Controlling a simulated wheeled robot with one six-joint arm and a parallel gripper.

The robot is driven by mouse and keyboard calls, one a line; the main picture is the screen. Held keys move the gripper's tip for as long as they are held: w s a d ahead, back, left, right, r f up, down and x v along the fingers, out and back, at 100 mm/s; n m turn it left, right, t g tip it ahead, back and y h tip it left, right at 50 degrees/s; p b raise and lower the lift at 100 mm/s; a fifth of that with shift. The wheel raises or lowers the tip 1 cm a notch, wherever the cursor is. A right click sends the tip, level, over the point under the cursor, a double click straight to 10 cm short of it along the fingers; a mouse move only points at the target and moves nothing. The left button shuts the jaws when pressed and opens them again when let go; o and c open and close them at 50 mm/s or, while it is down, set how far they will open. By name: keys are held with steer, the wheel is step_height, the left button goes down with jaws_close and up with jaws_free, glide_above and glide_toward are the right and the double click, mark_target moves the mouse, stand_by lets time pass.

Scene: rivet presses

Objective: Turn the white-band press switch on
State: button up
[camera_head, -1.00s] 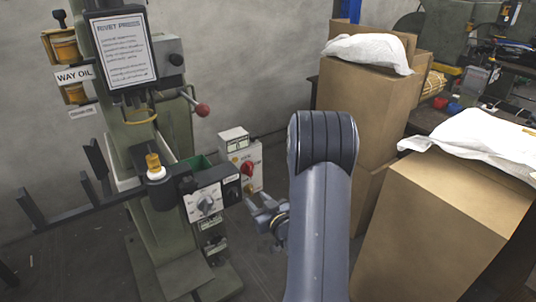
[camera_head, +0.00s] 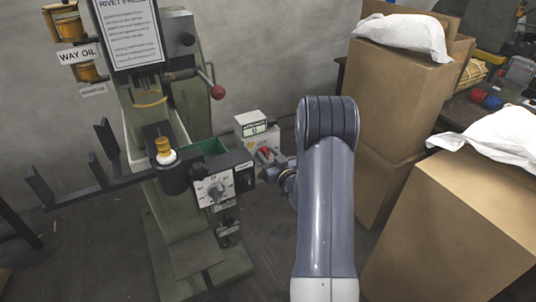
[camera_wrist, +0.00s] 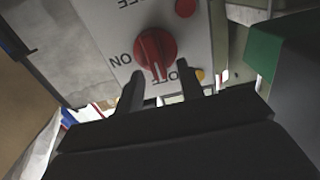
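The green rivet press (camera_head: 190,110) stands left of centre in the head view, with a white ring (camera_head: 166,157) below a small amber cap. Right of it is a pale switch box (camera_head: 262,138), whose face (camera_wrist: 112,28) fills the upper wrist view. A red rotary knob (camera_wrist: 155,46) sits on that face between the upside-down labels ON and OFF. Its ridge points down in the picture, towards the OFF side. My gripper (camera_wrist: 161,85) is open, its fingertips just below the knob, one to each side. The head view shows my gripper (camera_head: 270,165) at the box, partly hidden.
A panel with a grey dial (camera_head: 216,190) stands left of my gripper. A red-balled lever (camera_head: 217,92) sticks out above. Tall cardboard boxes (camera_head: 400,95) stand close on the right, with white bags (camera_head: 412,32) on top. A green tray edge (camera_wrist: 263,52) is at right in the wrist view.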

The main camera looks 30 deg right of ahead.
steer(key=shift+w, duration=0.35)
steer(key=shift+c, duration=0.4)
jaws_close()
